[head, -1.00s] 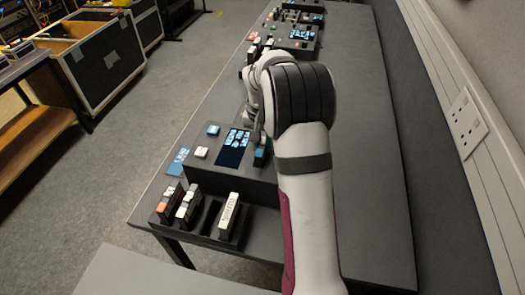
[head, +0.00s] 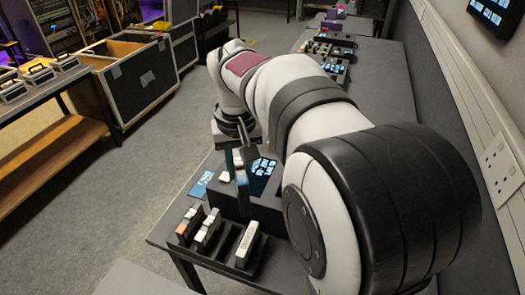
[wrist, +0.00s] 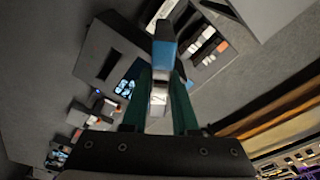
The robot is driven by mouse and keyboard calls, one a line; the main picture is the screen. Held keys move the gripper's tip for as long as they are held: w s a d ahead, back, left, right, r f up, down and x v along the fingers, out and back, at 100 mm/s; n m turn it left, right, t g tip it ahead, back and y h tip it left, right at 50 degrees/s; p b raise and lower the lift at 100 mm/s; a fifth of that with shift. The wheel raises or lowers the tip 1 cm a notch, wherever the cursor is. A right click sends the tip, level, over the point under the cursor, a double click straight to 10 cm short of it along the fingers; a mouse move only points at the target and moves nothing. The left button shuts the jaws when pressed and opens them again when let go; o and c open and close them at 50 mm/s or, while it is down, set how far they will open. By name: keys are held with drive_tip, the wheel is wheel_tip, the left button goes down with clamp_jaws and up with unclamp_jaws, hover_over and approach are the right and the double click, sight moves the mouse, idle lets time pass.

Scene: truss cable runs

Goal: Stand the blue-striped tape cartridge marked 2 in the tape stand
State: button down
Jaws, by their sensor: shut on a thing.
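My gripper (wrist: 160,105) is shut on the blue-striped tape cartridge (wrist: 158,92), which shows a blue end and a pale label with a 2 between the green fingers in the wrist view. The dark tape stand (head: 228,246) sits at the near end of the table, holding several cartridges, with a gap between the middle ones and the white one at right. The stand (wrist: 190,40) also shows in the wrist view.
The console with a lit screen (head: 262,176) stands directly behind the stand. A blue card (head: 200,185) lies left of it. More devices (head: 330,50) stand farther along the table.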

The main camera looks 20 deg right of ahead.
drive_tip(key=a+f+m, duration=0.2)
drive_tip(key=f+m, duration=0.1)
drive_tip(key=f, duration=0.5)
drive_tip(key=a+f+m, duration=0.2)
drive_tip(key=f+m, duration=0.1)
drive_tip(key=f, duration=0.4)
drive_tip(key=shift+s+a+f+m+h, duration=0.2)
drive_tip(key=shift+a+f+m+h, duration=0.1)
drive_tip(key=shift+a+f+h, duration=0.1)
drive_tip(key=shift+f, duration=2.15)
idle(2.0)
drive_tip(key=c, duration=0.6)
unclamp_jaws()
drive_tip(key=o, duration=0.3)
